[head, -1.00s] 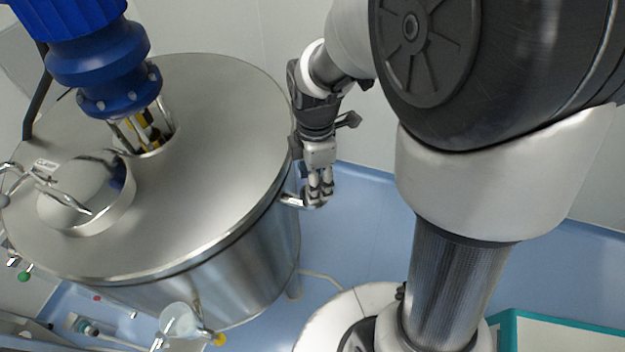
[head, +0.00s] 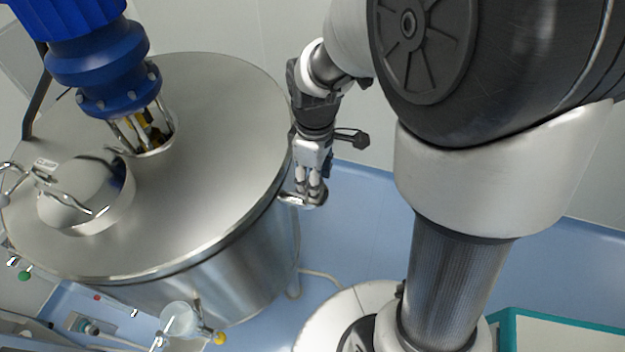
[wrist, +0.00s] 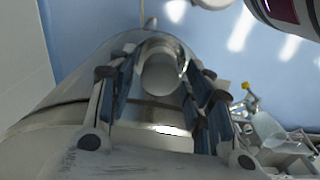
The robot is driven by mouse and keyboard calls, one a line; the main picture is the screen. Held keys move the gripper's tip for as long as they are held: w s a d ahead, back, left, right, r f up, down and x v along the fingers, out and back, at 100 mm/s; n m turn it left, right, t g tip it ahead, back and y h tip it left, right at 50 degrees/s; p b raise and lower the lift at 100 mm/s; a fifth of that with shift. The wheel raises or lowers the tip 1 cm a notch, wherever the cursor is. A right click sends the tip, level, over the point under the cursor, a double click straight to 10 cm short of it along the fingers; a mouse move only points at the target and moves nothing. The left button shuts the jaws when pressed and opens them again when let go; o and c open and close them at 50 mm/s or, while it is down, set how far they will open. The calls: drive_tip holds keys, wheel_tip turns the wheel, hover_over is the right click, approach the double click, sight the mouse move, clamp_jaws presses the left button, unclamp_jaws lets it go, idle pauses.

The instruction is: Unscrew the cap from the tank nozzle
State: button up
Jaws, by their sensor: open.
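The steel tank (head: 225,110) fills the left of the head view, and its nozzle sticks out on the right side below the lid rim. The shiny round metal cap (head: 303,202) shows at the fingertips of my gripper (head: 312,188). In the wrist view the cap (wrist: 160,74) lies between the two fingers of my gripper (wrist: 163,90), one on each side. The fingers are spread, and I cannot tell whether either touches the cap. The nozzle behind the cap is mostly hidden.
A blue motor (head: 98,60) and a domed hatch (head: 85,195) stand on the tank lid. A clear vessel with a yellow knob (head: 218,338) is at the tank's lower front. Blue floor (head: 365,220) lies open right of the tank.

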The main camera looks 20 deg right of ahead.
drive_tip(key=m, duration=0.4)
idle(0.3)
drive_tip(key=m, duration=0.4)
drive_tip(key=c, duration=1.1)
drive_tip(key=n, duration=0.3)
drive_tip(key=shift+n, duration=0.3)
clamp_jaws()
